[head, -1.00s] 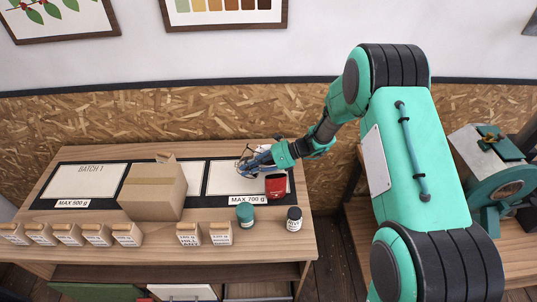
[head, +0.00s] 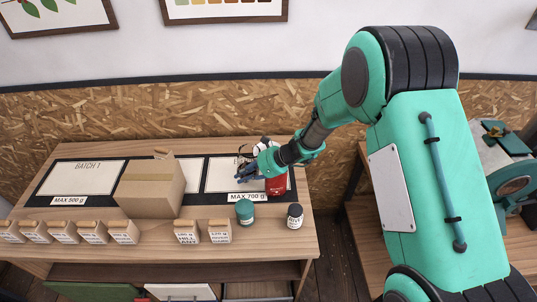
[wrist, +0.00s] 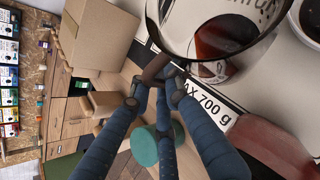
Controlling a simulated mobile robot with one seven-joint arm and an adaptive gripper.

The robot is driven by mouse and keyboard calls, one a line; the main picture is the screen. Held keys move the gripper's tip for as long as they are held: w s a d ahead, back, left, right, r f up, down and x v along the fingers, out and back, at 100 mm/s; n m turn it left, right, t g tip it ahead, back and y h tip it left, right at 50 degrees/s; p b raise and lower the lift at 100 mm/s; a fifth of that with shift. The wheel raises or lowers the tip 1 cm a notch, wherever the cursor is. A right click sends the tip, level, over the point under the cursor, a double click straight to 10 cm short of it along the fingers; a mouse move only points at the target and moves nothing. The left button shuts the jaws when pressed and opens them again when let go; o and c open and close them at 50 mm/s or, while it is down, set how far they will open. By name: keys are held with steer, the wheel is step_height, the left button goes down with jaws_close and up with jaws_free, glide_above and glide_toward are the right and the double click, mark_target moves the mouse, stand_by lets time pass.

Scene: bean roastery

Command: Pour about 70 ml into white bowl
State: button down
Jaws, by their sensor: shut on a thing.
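My gripper (wrist: 158,78) has its blue fingers shut on the dark handle of a clear glass jug (wrist: 185,25). Dark reddish-brown liquid shows inside the jug. In the head view, my gripper (head: 243,172) is over the right-hand mat, where the jug is hard to make out. In the wrist view, a round white vessel with a dark inside, seemingly the white bowl (wrist: 293,18), is cut off at the top right corner. It looks apart from the jug. I cannot see any liquid stream, nor tell the jug's exact tilt or the bowl's fill.
A red canister (head: 277,184) stands close beside my gripper. A teal jar (head: 245,211) and a dark jar (head: 295,215) stand at the front. A cardboard box (head: 150,190) stands to the left. Several small labelled boxes (head: 63,231) line the table's front edge.

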steer(key=shift+s+a+f+n+t+h+b, duration=0.15)
steer(key=shift+f+t+h+b, duration=0.3)
steer(key=shift+b, duration=0.45)
steer(key=shift+s+f+n+t+h+b, duration=0.15)
steer(key=shift+f+h+b, duration=0.1)
steer(key=shift+f+b, duration=0.5)
steer(key=shift+r, duration=0.2)
